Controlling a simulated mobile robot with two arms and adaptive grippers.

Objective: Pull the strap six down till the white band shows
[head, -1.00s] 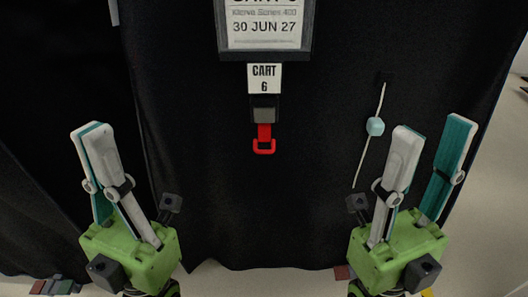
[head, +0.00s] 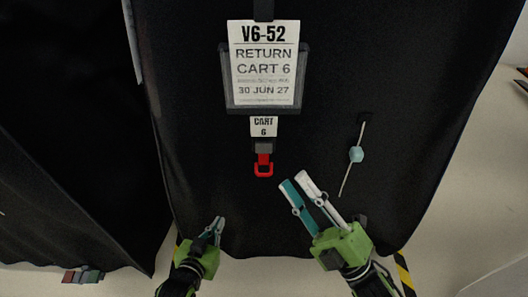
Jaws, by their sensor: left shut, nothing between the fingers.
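The strap six hangs on the black cover below a small white tag reading CART 6 (head: 263,126). It has a dark grey buckle (head: 264,147) and a red pull loop (head: 264,168) at its lower end. My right gripper (head: 292,179) is below and right of the red loop, apart from it. Its teal and white fingers are spread with a gap between them, empty. My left gripper (head: 216,224) is lower and to the left of the loop, shut and empty, near the cover's lower part.
A framed card (head: 263,68) reading V6-52 RETURN CART 6 30 JUN 27 hangs above the strap. A pale cord with a teal bead (head: 356,154) hangs on the right. Another dark cover (head: 75,130) stands at left. Striped floor tape (head: 404,272) shows at lower right.

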